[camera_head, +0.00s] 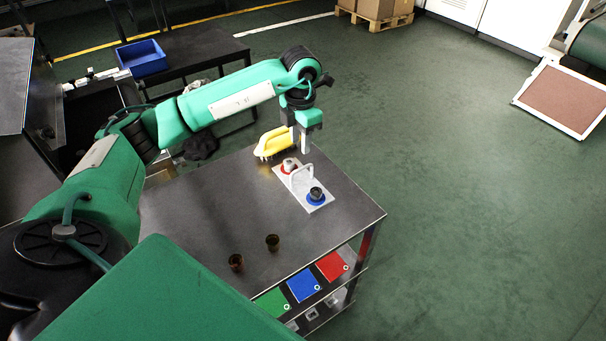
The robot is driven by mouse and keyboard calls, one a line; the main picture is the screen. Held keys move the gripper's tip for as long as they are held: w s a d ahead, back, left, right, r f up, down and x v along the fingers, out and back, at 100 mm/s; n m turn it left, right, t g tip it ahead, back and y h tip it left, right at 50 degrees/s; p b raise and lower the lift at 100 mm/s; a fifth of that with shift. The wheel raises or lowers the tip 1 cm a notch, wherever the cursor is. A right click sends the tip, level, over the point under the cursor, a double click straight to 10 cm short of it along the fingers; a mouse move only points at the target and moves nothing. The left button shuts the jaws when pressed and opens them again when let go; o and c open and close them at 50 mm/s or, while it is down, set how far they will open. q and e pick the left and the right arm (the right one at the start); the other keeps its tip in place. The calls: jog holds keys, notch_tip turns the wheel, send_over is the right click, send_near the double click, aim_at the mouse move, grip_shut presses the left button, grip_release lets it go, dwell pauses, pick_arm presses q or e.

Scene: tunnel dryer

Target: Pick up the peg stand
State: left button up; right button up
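The peg stand (315,203) is a white plate on the dark table (210,215), near its far right edge. It has an upright white handle (303,174), with a red-based piece (289,165) at its far end and a dark piece on a blue base (316,194) at its near end. My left gripper (304,148) points down just beyond the handle, close to the stand's far end. Whether its fingers touch anything or how far apart they are is not clear. My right gripper is out of view.
A yellow-handled brush (272,143) is close to the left gripper's left side. Two small brown cups (236,262) (272,242) are near the table's front edge. Green, blue and red panels (332,265) are below that edge. The table's middle is clear.

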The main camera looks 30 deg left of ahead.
pick_arm(q)
notch_tip(320, 180, down, 8)
jog(key=shift+d+r+p, duration=0.1)
jog(key=shift+r+p, duration=0.1)
jog(key=shift+p, duration=0.1)
jog(key=p, duration=0.1)
send_over(302, 182)
notch_tip(302, 182, down, 4)
jog(key=shift+f, duration=0.1)
jog(key=shift+s+f, duration=0.1)
jog(key=shift+f, duration=0.35)
grip_shut()
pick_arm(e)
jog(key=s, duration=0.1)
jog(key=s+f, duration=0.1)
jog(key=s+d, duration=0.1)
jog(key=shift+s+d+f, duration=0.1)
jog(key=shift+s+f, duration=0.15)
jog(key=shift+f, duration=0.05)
